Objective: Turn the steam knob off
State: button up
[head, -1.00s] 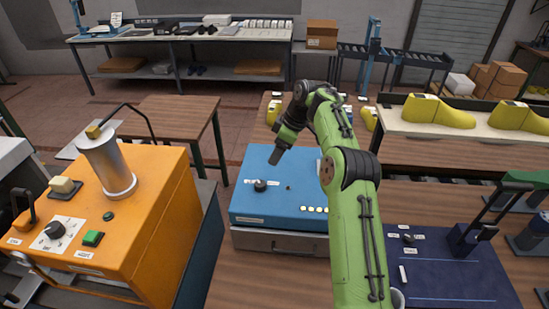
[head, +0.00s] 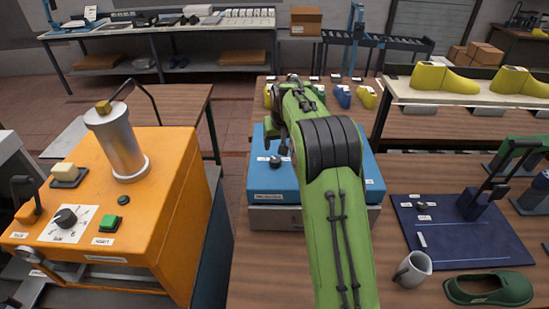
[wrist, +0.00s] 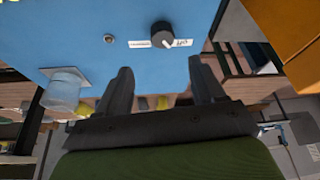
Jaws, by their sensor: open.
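A blue box (head: 372,180) stands on the table, with a black knob (head: 275,161) on its top. The wrist view shows this knob (wrist: 161,36) close up, with a pale pointer line and small white labels on both sides, too small to read surely. My gripper (wrist: 161,82) is open and empty, its two dark fingers below the knob in the picture and apart from it. In the head view the arm hides most of my gripper. Another black knob (head: 65,217) sits on a white dial plate on the orange machine (head: 165,225). I cannot read which is the steam knob.
The orange machine also carries a metal cylinder (head: 120,145) and a green button (head: 110,223). A grey cylinder (wrist: 65,92) projects from the blue box. A mug (head: 412,270), a green shoe (head: 488,289) and a navy mat (head: 460,242) lie right of my arm.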

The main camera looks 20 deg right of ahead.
aim_at(275, 158)
jog(key=x, duration=0.5)
jog(key=p+x, duration=0.1)
jog(key=x, duration=0.4)
jog(key=shift+w+a+f, duration=0.1)
jog(key=shift+w+a, duration=0.05)
jog(key=shift+a, duration=0.1)
jog(key=c, duration=1.1)
jog(key=shift+o, duration=0.2)
jog(key=shift+n, duration=0.7)
jog(key=o, duration=1.1)
jog(key=shift+c, duration=0.2)
